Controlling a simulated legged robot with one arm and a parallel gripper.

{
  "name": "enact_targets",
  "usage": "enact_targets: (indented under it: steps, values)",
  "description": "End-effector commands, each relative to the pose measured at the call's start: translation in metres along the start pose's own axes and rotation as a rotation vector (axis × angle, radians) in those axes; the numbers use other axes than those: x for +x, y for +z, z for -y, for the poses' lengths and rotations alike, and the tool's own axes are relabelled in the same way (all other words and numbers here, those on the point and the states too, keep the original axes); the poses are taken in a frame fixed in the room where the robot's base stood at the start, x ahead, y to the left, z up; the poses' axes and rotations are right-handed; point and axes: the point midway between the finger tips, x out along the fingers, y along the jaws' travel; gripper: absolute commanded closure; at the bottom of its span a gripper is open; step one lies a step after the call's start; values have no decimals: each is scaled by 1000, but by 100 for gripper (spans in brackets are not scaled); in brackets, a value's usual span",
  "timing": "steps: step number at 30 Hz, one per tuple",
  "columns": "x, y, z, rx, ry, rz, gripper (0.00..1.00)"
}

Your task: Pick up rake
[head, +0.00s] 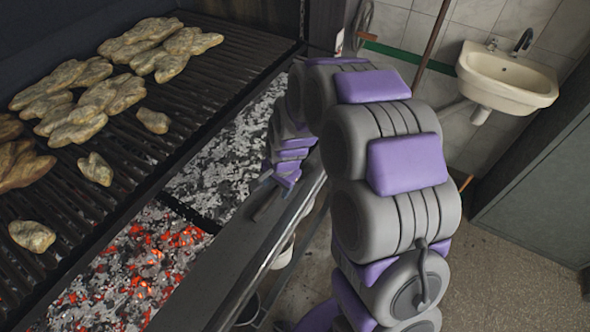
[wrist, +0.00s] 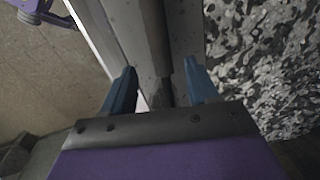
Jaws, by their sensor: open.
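My gripper (head: 264,194) is low over the grey metal ledge (head: 215,285) along the front of the grill, seen from behind my bent arm in the head view. In the wrist view my gripper (wrist: 161,70) is open, with one blue finger on each side of a thin dark bar (wrist: 161,35). The bar runs lengthwise along the ledge and looks like the rake's handle. The fingers do not appear closed on it. The gripper's palm hides the bar's near end, and no rake head can be made out in either view.
Grey ash and glowing embers (head: 150,262) lie in the bed left of the ledge. The grate (head: 150,185) above holds several pieces of food. A sink (head: 507,80) and a brown pole (head: 432,45) are at the back wall.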

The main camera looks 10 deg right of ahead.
Motion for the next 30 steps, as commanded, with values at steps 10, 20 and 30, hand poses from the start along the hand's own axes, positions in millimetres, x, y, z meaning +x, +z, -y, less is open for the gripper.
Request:
enact_targets:
  steps: [10,20,30]
  values:
    - [47,0,3,1,2,2,41]
    - [48,-1,4,1,0,1,47]
    - [48,-1,4,1,0,0,80]
